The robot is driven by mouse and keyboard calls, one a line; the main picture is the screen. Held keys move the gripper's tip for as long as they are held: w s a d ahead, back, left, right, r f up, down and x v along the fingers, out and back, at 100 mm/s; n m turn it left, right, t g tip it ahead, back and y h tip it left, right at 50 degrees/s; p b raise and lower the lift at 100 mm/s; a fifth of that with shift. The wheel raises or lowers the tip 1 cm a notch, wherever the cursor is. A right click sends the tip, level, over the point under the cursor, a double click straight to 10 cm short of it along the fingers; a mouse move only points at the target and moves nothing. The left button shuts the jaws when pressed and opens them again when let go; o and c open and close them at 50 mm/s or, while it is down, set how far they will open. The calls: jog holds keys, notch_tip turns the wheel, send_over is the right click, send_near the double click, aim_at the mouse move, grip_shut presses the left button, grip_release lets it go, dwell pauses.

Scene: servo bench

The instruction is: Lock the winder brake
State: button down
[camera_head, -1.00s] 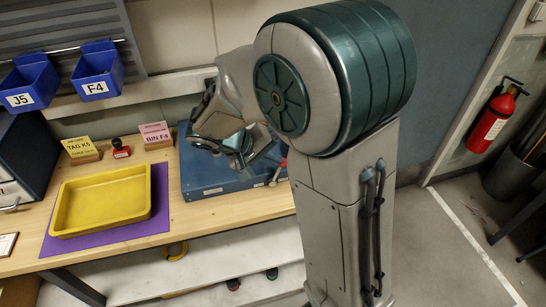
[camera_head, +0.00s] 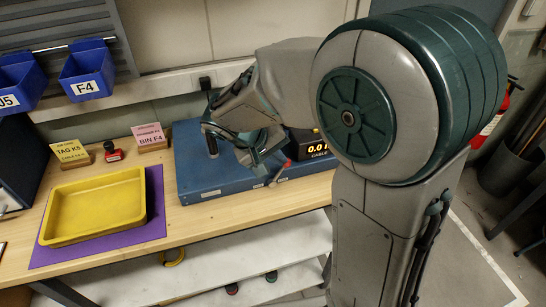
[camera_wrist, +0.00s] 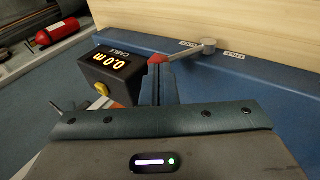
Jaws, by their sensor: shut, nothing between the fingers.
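The winder's blue base (camera_head: 215,178) stands on the bench, partly hidden behind my arm. A brake lever with a grey pivot (camera_wrist: 207,46) and red tip (camera_wrist: 160,58) lies along the base edge in the wrist view. The red part also shows in the head view (camera_head: 287,164). Two small white labels flank the pivot, too small to read surely. My gripper (camera_wrist: 157,66) is shut and empty, its fingertips right at the red tip; I cannot tell whether they touch. In the head view my gripper (camera_head: 264,168) is low over the base.
A black cable display (camera_wrist: 112,68) reading 0.0 m, with a yellow knob (camera_wrist: 102,89), stands close to the fingers. A yellow tray (camera_head: 95,208) on a purple mat (camera_head: 157,205), a red stamp (camera_head: 113,152) and tag cards are to the left. Blue bins (camera_head: 87,72) hang behind.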

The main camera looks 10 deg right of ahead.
jog(key=shift+s+f, duration=0.2)
jog(key=shift+f, duration=0.3)
jog(key=shift+a, duration=0.45)
jog(key=v, duration=1.4)
jog(key=s+d+f+m+y, duration=0.1)
jog(key=s+d+f+y, duration=0.2)
jog(key=s+d, duration=0.2)
jog(key=s+d+f+m+y, duration=0.1)
jog(key=s+d+f+y, duration=0.2)
jog(key=s+d, duration=0.3)
jog(key=d, duration=0.3)
jog(key=shift+s+f, duration=0.3)
jog(key=shift+a, duration=0.1)
